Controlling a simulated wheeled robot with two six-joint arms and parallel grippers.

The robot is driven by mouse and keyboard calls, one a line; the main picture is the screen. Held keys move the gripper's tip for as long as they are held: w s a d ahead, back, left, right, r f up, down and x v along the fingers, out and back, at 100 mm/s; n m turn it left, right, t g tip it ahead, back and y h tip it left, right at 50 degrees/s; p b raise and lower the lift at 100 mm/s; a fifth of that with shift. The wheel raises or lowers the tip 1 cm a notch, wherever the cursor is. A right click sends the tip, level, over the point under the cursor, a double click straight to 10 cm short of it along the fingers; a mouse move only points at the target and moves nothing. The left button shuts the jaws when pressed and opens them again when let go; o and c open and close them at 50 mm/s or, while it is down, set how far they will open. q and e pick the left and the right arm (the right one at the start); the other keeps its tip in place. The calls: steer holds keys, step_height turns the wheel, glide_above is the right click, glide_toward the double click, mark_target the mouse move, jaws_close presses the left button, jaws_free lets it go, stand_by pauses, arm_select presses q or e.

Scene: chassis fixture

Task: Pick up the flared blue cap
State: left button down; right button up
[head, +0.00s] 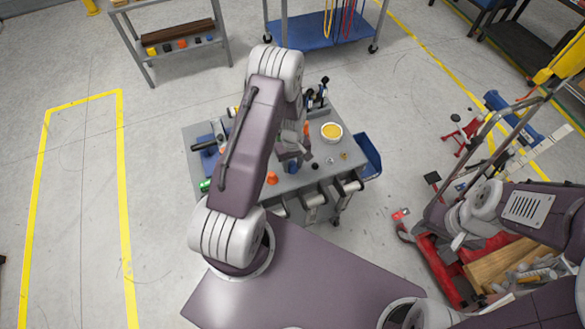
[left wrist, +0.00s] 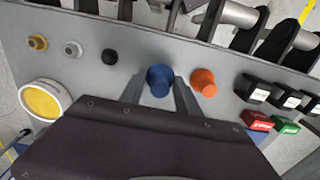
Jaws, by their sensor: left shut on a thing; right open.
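The flared blue cap (left wrist: 160,80) is between the two fingers of my left gripper (left wrist: 158,95) in the left wrist view, and the fingers are shut on it. In the head view the blue cap (head: 291,167) shows small below my left gripper (head: 290,158), over the grey cart top. I cannot tell whether the cap touches the cart top. My right gripper (head: 459,238) is open and empty at the right of the head view, away from the cart, and shows only small.
On the grey cart (left wrist: 215,112), an orange cap (left wrist: 204,82) stands just right of the blue one. A black cap (left wrist: 110,56), a silver cap (left wrist: 72,48), a brass cap (left wrist: 37,43) and a yellow-filled bowl (left wrist: 43,100) are to the left. Black, red and green items lie right.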

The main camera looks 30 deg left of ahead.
arm_select(q)
steer(key=s+d+r+b, duration=0.1)
steer(key=s+d+r, duration=0.1)
steer(key=d+r, duration=0.6)
steer(key=d, duration=0.3)
steer(key=shift+d+r+b, duration=0.15)
steer(key=shift+d+b, duration=0.15)
steer(key=shift+b, duration=0.05)
steer(key=shift+s, duration=0.1)
